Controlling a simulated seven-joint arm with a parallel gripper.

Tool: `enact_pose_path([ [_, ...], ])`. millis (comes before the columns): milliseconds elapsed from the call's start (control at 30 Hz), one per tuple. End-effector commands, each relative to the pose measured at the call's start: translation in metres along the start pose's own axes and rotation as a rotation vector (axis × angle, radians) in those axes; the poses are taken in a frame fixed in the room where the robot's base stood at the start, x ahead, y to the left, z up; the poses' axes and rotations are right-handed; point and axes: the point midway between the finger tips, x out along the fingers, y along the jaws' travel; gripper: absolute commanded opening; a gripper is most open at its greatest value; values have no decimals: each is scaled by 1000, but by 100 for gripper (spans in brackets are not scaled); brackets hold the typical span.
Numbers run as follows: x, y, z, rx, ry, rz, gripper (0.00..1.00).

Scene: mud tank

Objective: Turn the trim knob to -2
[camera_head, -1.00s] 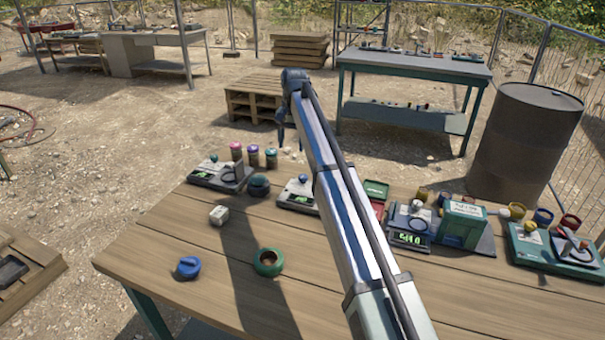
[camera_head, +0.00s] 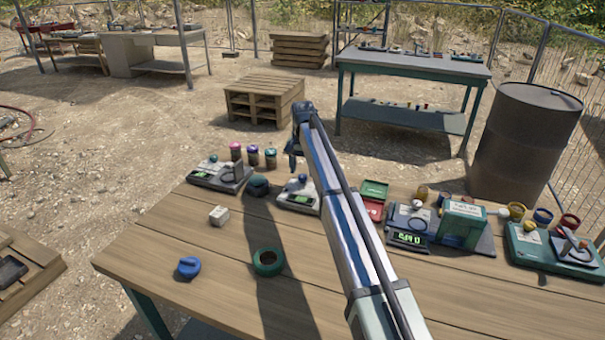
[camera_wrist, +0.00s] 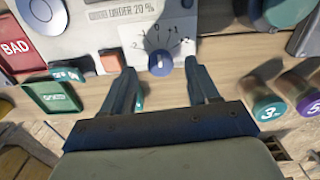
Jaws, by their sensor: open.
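The trim knob (camera_wrist: 160,62) is a small blue knob on a pale panel in the wrist view, with a fan of marks and numbers above it. In the head view a small blue knob (camera_head: 303,177) shows on the middle grey device (camera_head: 298,198) with a green display. My gripper (camera_wrist: 160,68) is open, one finger on each side of the knob, with visible gaps. In the head view my gripper (camera_head: 292,160) hangs just above and behind that device.
Red BAD (camera_wrist: 15,47) and green GOOD (camera_wrist: 56,97) boxes stand left in the wrist view; numbered cans (camera_wrist: 268,108) stand right. On the table (camera_head: 200,245) lie a white cube (camera_head: 218,215), a blue piece (camera_head: 188,267) and a green ring (camera_head: 268,262). The front is mostly clear.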

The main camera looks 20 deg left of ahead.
Motion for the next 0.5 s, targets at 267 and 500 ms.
enact_pose_path([
  [267,21,0,0,0,0,0,60],
  [500,22,0,0,0,0,0,60],
])
